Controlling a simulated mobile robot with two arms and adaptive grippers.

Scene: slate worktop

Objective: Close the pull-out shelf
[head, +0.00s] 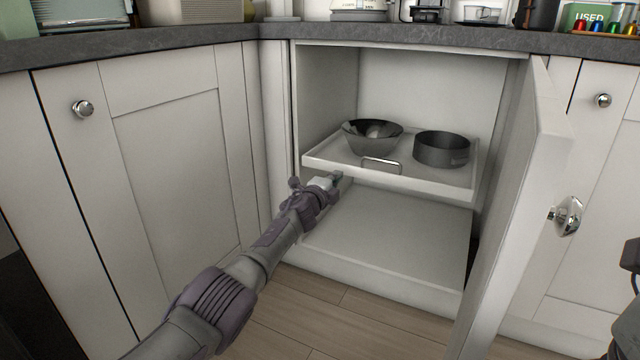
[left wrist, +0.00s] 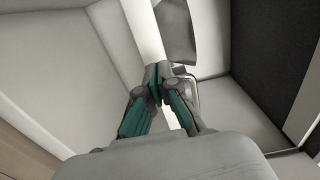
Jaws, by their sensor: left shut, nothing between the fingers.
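The pull-out shelf (head: 330,165) is a white tray with a low rim and a metal handle (head: 381,165) on its front. It sits in the upper part of an open cabinet. A dark bowl (head: 372,137) and a dark round pan (head: 441,148) stand on it. My left gripper (head: 337,177) is at the shelf's front, left of the handle. In the left wrist view its fingertips (left wrist: 164,74) are together with nothing between them, close beside a metal loop that looks like the handle (left wrist: 191,90). I cannot tell whether they touch.
The cabinet door (head: 528,190) stands open on the right, with a knob (head: 567,216). A bare lower shelf or cabinet floor (head: 390,235) lies below the tray. The worktop (head: 150,43) runs above, with several items on it. Closed cabinets flank the opening.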

